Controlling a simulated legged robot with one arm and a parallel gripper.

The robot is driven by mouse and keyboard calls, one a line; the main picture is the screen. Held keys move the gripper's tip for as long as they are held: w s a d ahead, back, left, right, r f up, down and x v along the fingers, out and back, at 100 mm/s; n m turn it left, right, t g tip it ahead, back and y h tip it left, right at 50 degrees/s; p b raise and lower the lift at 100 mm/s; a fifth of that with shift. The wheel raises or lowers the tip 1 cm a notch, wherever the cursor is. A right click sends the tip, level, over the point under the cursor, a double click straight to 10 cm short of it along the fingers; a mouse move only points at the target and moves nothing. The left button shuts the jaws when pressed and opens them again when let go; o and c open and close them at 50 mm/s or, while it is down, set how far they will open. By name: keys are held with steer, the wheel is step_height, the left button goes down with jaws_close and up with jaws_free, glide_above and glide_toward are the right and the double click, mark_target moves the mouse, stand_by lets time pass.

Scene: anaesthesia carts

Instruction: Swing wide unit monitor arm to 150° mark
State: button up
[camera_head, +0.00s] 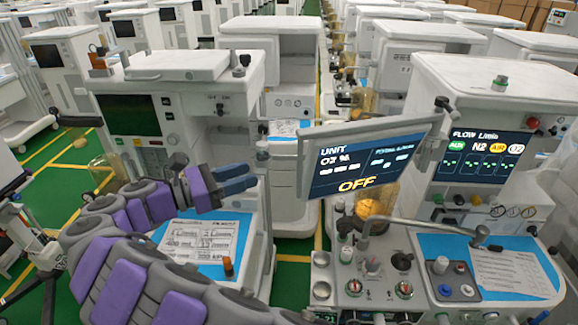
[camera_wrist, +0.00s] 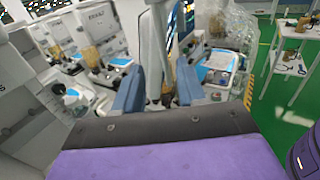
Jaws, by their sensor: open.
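The tilted monitor (camera_head: 312,172) has a grey frame and a dark screen reading "UNIT" and "OFF". It stands left of the right-hand cart. A dark bracket (camera_head: 432,145) is at its right edge. A bent silver tube (camera_head: 420,225) runs below it; I cannot tell how it joins the monitor. My gripper (camera_head: 247,178), with blue-grey fingers, is open and left of the monitor, apart from it in the picture. In the wrist view, my gripper (camera_wrist: 158,76) has a pale upright strip (camera_wrist: 153,45) showing between its fingers; I cannot tell whether it touches. No 150° mark is readable.
The right-hand cart (camera_head: 480,75) has a flow display, knobs and a blue-covered worktop. The left-hand cart (camera_head: 215,75) stands behind my gripper, with a printed sheet (camera_head: 195,243) on its worktop. Rows of carts fill the background. Green floor with yellow lines (camera_head: 290,275) shows between the carts.

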steer(key=b+x, duration=0.3)
steer(key=x, duration=0.9)
steer(key=shift+f, duration=0.1)
jaws_close()
stand_by(0.4)
